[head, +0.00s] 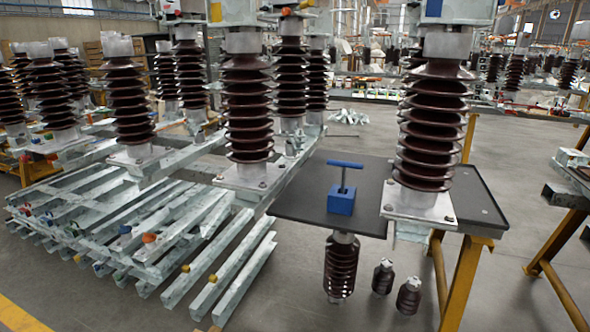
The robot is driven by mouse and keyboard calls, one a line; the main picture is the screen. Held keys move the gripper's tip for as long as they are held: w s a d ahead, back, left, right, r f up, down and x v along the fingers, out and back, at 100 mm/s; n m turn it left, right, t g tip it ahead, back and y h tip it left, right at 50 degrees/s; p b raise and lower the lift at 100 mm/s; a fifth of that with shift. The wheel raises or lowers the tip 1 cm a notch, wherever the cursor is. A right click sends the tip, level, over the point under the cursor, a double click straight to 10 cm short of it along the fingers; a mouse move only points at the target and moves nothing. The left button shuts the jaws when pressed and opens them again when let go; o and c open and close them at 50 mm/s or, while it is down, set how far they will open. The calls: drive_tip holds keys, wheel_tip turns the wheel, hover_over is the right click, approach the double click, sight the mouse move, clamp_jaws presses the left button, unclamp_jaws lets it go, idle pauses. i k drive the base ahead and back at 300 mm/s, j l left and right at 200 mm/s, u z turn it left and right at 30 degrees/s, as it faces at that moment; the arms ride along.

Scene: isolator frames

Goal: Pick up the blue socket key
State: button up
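The blue socket key (344,177) stands upright on a dark flat table top, right of the picture's middle. It has a blue crossbar on a thin dark shaft. The shaft's lower end goes down to a blue block (341,200); I cannot tell whether it sits in the block or behind it. My gripper is not in the head view, so nothing shows whether it is open or shut.
The dark table top (300,200) has free room left of the block. A tall brown insulator (433,130) with a metal base stands close on the right. Yellow legs (465,285) stand below. More insulators and stacked steel beams (180,235) fill the left.

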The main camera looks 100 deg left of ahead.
sight(360, 166)
drive_tip(key=u, duration=2.25)
